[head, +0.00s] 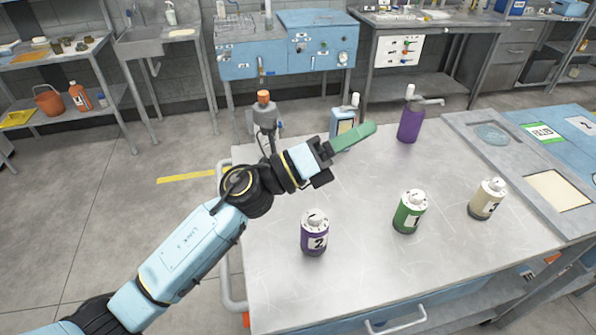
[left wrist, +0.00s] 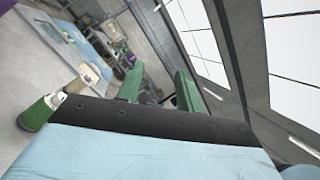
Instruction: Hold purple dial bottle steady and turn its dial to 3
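The purple dial bottle (head: 314,235) stands upright on the metal table, with a white dial cap and a label reading 2. The dial's setting is too small to read. My left gripper (head: 353,136) has green fingers and is above the table, behind the purple dial bottle and apart from it. In the left wrist view its two fingers (left wrist: 160,88) stand apart with nothing between them. My right gripper is in neither view.
A green dial bottle (head: 409,212) and a cream dial bottle (head: 487,199) stand to the right. A purple pump bottle (head: 410,124) and a blue pump bottle (head: 343,120) stand at the back. A grey tray (head: 470,130) lies at the right. The table's front middle is clear.

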